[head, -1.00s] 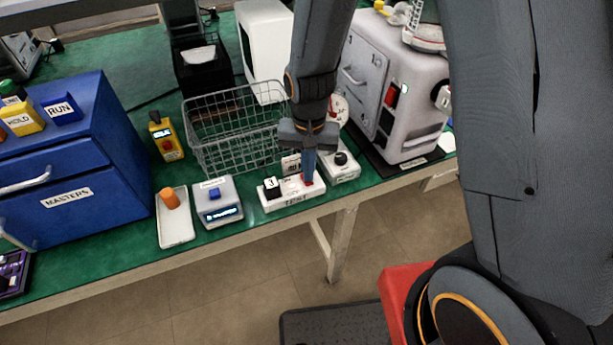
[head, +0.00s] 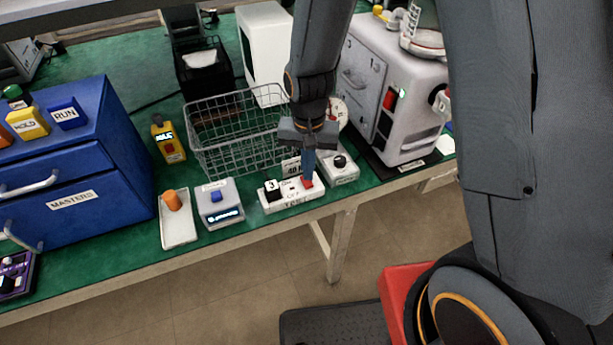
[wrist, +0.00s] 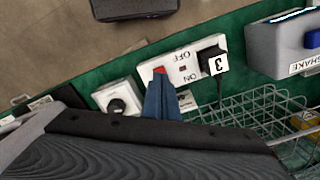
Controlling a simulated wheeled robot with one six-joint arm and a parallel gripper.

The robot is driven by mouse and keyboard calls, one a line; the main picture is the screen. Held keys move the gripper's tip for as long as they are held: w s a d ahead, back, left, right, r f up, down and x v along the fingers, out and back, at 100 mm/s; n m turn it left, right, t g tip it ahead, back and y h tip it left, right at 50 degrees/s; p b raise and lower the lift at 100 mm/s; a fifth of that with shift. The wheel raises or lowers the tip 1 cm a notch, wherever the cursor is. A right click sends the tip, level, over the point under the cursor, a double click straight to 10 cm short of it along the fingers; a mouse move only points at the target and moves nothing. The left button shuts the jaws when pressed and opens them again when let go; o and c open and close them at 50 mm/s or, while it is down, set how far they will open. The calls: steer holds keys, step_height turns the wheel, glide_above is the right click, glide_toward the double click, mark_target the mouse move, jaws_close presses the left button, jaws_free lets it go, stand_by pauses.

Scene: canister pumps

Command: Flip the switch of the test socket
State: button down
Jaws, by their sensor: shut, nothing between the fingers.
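The white test socket (head: 290,201) lies near the front edge of the green bench, with ON and OFF marks. A black plug (head: 272,190) labelled 3 sits in its left end. Its red switch (head: 307,183) is at the right end. My gripper (head: 308,178) is shut and empty, its blue fingertips pointing down at the switch. In the wrist view the fingertips (wrist: 159,79) cover part of the red switch (wrist: 159,70). I cannot tell whether they touch it or which way it is tipped. A small dark-red spot (wrist: 183,69) shows between the marks on the socket (wrist: 177,57).
A small white box with a black knob (head: 340,166) stands right of the socket. A wire basket (head: 235,130) stands behind. A scale-like box with a blue button (head: 219,204) and a white tray (head: 180,232) stand left. A large grey-white machine (head: 390,90) stands at the right.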

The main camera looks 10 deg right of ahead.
mark_target(309, 183)
step_height(309, 183, up, 5)
steer(key=p, duration=0.3)
steer(key=shift+f+p, duration=0.1)
steer(key=shift+p, duration=0.25)
steer(key=s+d+r+n+b, duration=0.1)
steer(key=s+d+r+b, duration=0.2)
steer(key=d, duration=0.3)
steer(key=s+d+r+n+t+b, duration=0.1)
steer(key=s+d+r+b, duration=0.2)
steer(key=d, duration=0.4)
steer(key=shift+s+r+n, duration=0.2)
steer(key=shift+s+n, duration=0.2)
steer(key=shift+s, duration=0.4)
